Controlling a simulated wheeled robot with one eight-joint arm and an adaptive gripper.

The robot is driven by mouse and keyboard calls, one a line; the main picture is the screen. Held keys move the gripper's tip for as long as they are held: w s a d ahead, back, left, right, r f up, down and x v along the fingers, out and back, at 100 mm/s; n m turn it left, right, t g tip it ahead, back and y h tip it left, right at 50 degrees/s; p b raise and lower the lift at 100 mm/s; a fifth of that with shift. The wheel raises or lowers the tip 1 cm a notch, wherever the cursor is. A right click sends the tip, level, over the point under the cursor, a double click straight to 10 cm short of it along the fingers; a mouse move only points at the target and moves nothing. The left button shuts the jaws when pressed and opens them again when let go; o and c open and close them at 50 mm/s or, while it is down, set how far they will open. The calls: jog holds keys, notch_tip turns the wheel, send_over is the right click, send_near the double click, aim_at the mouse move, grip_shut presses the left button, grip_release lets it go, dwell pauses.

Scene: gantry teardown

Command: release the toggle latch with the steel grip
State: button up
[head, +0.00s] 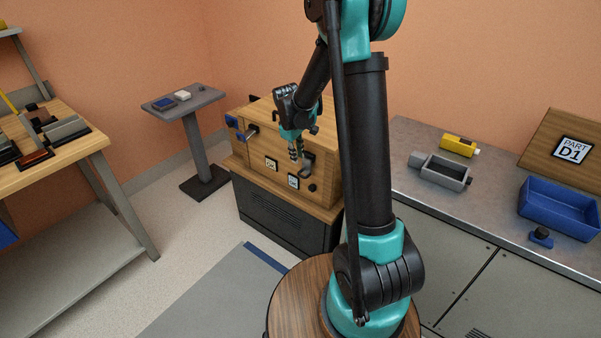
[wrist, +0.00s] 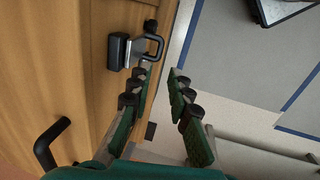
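A toggle latch (wrist: 137,52) shows in the wrist view, with a black base block, a steel plate and a dark loop-shaped grip (wrist: 155,46). It is mounted on the wooden case, just beyond my fingertips. My gripper (wrist: 157,76) is open, with a clear gap between its green-and-black fingers and nothing between them. The left finger's tip lies just below the latch in the picture; I cannot tell whether they touch. In the head view my gripper (head: 297,155) is at the front of the wooden case (head: 258,150), partly hiding the fittings there.
A black handle (wrist: 50,145) stands out from the wood at left in the wrist view. Blue fittings and a lever (head: 252,132) sit at the case's left. A metal bench (head: 410,145) with a blue bin (head: 558,207) is at right. A small stand (head: 183,100) is behind left.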

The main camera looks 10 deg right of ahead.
aim_at(301, 172)
jog(key=f, duration=0.3)
jog(key=w+d+f, duration=0.1)
jog(key=f, duration=0.5)
jog(key=shift+w+d+f, duration=0.15)
jog(key=shift+d+f, duration=0.05)
jog(key=shift+f, duration=0.1)
grip_shut()
